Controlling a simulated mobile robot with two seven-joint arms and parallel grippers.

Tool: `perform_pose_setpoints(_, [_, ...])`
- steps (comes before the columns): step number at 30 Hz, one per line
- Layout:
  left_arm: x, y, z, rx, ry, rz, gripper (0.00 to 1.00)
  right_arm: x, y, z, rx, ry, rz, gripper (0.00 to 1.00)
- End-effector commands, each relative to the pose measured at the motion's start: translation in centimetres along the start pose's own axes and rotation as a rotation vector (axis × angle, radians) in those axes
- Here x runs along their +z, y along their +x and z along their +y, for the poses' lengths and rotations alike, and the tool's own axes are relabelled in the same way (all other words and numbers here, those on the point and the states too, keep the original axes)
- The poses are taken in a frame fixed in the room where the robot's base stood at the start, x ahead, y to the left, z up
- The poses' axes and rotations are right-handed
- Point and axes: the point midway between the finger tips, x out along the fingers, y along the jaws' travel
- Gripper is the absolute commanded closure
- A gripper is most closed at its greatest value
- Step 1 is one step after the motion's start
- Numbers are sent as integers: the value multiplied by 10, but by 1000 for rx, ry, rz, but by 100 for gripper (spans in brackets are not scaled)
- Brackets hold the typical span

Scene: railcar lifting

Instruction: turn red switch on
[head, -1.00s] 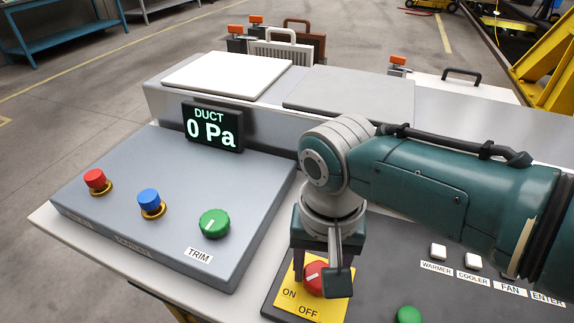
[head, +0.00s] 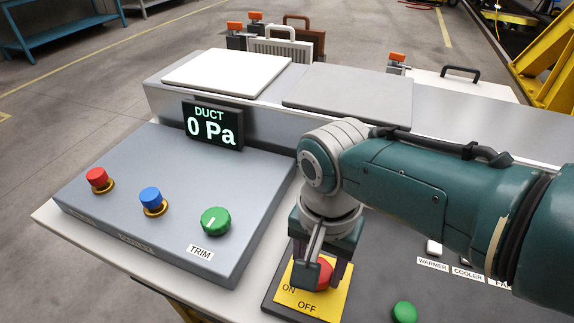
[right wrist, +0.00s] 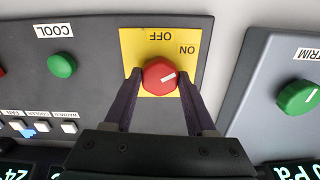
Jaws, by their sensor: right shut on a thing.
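The red switch (head: 325,271) is a round red knob on a yellow plate (head: 325,302) marked ON and OFF. My right gripper (head: 322,276) reaches down over it from the right. In the right wrist view the red switch (right wrist: 156,72) sits between the two dark fingers of my right gripper (right wrist: 160,76), which are shut on its sides. Its white mark points right and slightly up, to the side where ON is printed. In the head view a finger hides part of the knob. My left gripper is in neither view.
A grey panel (head: 120,200) to the left carries a red button (head: 97,178), a blue button (head: 151,199), a green TRIM knob (head: 215,221) and a DUCT display (head: 212,127) reading 0 Pa. A green button (head: 404,312) and white buttons (right wrist: 48,127) are on the dark panel.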

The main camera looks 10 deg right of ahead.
Motion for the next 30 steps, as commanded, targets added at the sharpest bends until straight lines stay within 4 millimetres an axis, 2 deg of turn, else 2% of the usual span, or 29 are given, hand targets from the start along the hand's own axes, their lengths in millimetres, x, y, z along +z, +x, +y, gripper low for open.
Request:
perform_pose_setpoints(2, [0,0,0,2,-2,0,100,0,0,0,-1,3,0,99])
perform_pose_setpoints(3, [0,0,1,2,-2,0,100,0,0,0,-1,3,0,43])
perform_pose_setpoints(11, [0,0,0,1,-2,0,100,0,0,0,-1,1,0,14])
perform_pose_setpoints(20, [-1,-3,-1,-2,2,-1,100,0,-4,0,-1,0,1,14])
perform_pose_setpoints(23, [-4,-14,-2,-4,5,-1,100,0,-19,0,-2,0,1,14])
perform_pose_setpoints(30, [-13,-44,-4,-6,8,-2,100,0,-69,-1,-4,0,2,14])
